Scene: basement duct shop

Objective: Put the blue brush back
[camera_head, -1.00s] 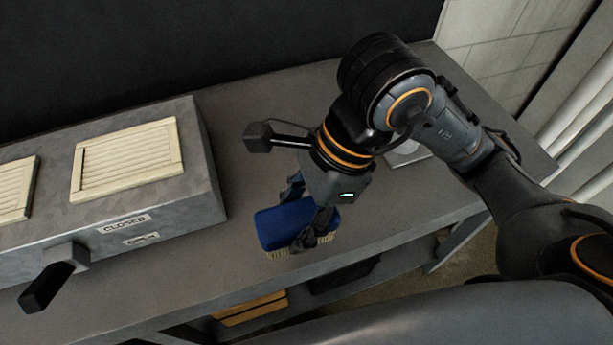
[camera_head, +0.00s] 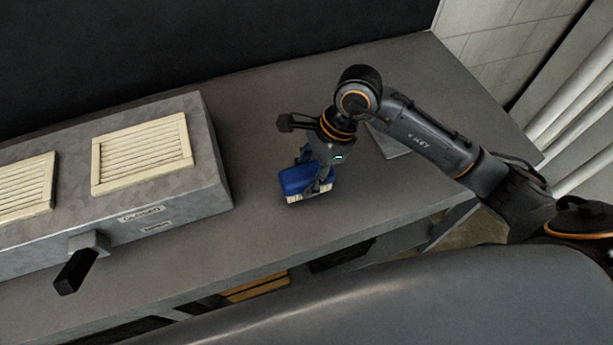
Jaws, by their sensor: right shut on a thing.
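The blue brush (camera_head: 300,180) has a blue block body and pale bristles that show along its lower edge. It is at or just above the grey workbench top, right of the metal duct box; I cannot tell whether the bristles touch the bench. My right gripper (camera_head: 314,178) is shut on the brush, with its fingers on either side of the blue body. A flat grey plate (camera_head: 390,143) lies on the bench behind my right arm and is partly hidden by it. My left gripper is not in view.
The grey metal duct box (camera_head: 215,170) with cream louvred vents (camera_head: 140,153) and a dark handle (camera_head: 76,270) stands on the left of the workbench (camera_head: 440,80). Shelves below hold yellowish pieces (camera_head: 255,287). The bench is clear between the box and the brush, and at the back.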

